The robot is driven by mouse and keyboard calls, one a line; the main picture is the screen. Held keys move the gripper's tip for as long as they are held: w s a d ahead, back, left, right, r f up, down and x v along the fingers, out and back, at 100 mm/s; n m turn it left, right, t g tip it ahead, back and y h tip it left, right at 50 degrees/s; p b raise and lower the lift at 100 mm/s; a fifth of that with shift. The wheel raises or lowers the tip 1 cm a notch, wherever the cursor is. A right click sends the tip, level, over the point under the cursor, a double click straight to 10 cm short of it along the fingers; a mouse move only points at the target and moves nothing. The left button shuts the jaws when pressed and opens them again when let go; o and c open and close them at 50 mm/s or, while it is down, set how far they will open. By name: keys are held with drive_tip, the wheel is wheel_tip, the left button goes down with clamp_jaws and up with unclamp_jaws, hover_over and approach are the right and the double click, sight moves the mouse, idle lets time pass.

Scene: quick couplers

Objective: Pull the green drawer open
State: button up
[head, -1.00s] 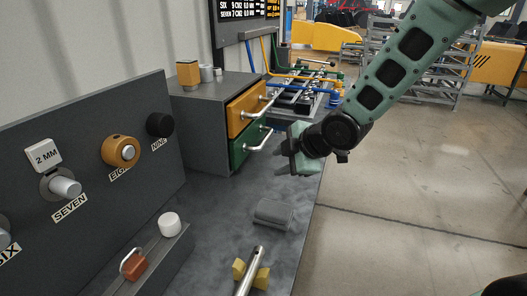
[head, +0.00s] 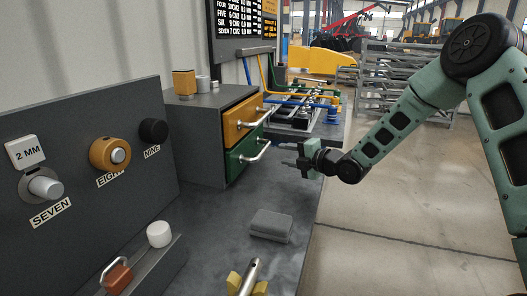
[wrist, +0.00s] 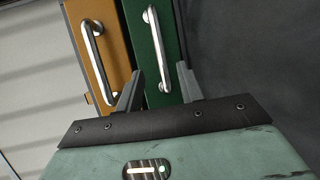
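The green drawer (head: 240,155) is the lower drawer of a grey cabinet (head: 196,140) and looks shut. Its silver bar handle (head: 257,152) sticks out from its front. In the wrist view the green drawer (wrist: 152,20) and its handle (wrist: 155,48) lie just beyond the fingers. My gripper (head: 287,154) is to the right of the handle, pointing at it, apart from it. In the wrist view my gripper (wrist: 160,85) has its two fingers spread, with nothing held between them. The handle's lower end appears between the fingertips.
The orange drawer (head: 243,117) with its own handle (wrist: 98,58) is directly above the green one. A grey block (head: 271,225) lies on the bench. A panel (head: 80,165) with knobs stands at left.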

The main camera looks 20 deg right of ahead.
sight(264, 148)
drive_tip(key=x, duration=1)
drive_tip(key=shift+w+a, duration=0.1)
drive_tip(key=shift+w, duration=0.05)
drive_tip(key=shift+f, duration=0.1)
clamp_jaws()
